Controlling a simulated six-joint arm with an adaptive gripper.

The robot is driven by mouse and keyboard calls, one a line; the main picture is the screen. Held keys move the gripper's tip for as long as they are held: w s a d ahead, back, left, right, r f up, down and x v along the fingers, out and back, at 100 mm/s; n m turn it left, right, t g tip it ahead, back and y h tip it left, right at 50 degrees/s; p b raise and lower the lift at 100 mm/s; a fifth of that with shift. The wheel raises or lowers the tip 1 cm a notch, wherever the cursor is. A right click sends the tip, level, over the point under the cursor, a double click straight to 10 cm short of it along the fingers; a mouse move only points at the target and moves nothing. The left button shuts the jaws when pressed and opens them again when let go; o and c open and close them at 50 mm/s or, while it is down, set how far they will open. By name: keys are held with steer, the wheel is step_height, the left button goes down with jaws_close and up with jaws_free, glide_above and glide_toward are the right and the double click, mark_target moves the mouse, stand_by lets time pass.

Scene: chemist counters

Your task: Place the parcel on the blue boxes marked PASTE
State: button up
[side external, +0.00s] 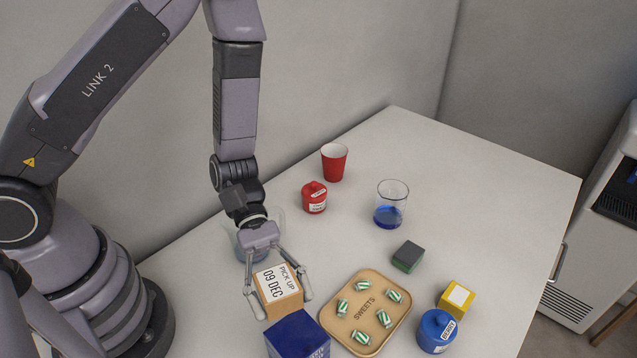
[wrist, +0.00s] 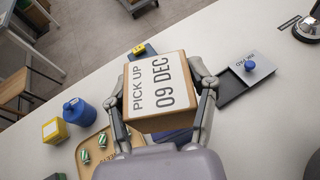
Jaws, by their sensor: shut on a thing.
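The parcel (side external: 280,291) is a tan box with a white top label reading PICK UP 09 DEC. It also fills the middle of the wrist view (wrist: 160,88). My gripper (side external: 281,302) is shut on it, one finger on each side, with the label facing up. Dark blue boxes (side external: 296,338) stand at the bottom edge of the side view, just in front of the parcel. The view cuts them off, and their marking is not clearly readable. A dark blue patch also shows under the parcel in the wrist view. I cannot tell whether parcel and boxes touch.
A tan SWEETS tray (side external: 400,285) with several striped sweets lies close right of the parcel. Beyond it are a yellow box (side external: 457,299), a blue jar (side external: 437,331) and a dark block (side external: 408,257). A red cup (side external: 334,162), red jar (side external: 314,197) and beaker (side external: 391,206) stand farther back.

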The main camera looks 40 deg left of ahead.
mark_target(286, 331)
step_height(286, 331, down, 6)
steer(key=shift+f, duration=0.25)
steer(key=shift+f, duration=0.1)
steer(key=o, duration=1.3)
steer(key=shift+o, duration=0.2)
steer(key=v, duration=1.2)
steer(key=s+a+r+m+t+y, duration=0.3)
steer(key=a+r+m+t+y, duration=0.2)
steer(key=r, duration=0.7)
steer(key=s+a+r+m+t+y, duration=0.4)
steer(key=a+r+m+y, duration=0.3)
steer(key=a+r, duration=0.3)
step_height(286, 331, up, 3)
steer(key=shift+s+r+m+t+y, duration=0.2)
steer(key=shift+m+t+y, duration=0.1)
steer(key=shift+m+t, duration=0.5)
